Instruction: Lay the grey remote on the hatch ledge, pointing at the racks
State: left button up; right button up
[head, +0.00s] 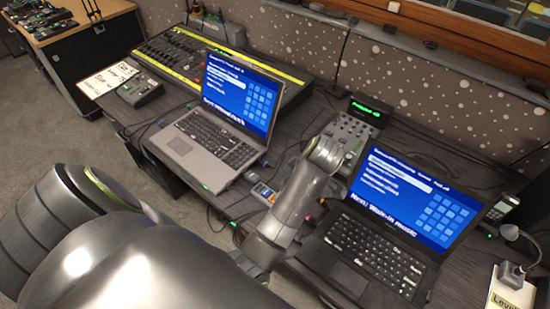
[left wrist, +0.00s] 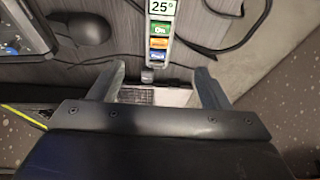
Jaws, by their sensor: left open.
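The grey remote (head: 262,190) lies on the dark desk between the two laptops, near the front edge. In the left wrist view the remote (left wrist: 160,30), with a "25°" display and green, orange and blue buttons, runs off the top edge. My left gripper (left wrist: 160,72) is open; its fingers stand either side of the remote's near end in the picture, and I see no grip on it. In the head view its fingers are hidden by my arm. My right gripper is not in view.
A silver laptop (head: 212,138) stands left of the remote and a black laptop (head: 380,250) right of it. A small mixer (head: 345,135) sits behind. A lighting desk (head: 175,58) is at the back left. Small dark items lie on the ledge. Cables cross the desk.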

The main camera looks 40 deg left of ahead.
pick_arm(q)
jog(key=p+x, duration=0.1)
jog(key=x, duration=0.5)
jog(key=shift+a+f, duration=0.15)
jog(key=shift+f, duration=0.05)
jog(key=shift+p+x, duration=0.5)
jog(key=shift+x, duration=2.65)
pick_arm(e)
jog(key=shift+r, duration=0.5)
pick_arm(q)
jog(key=shift+c, duration=0.4)
jog(key=c, duration=1.2)
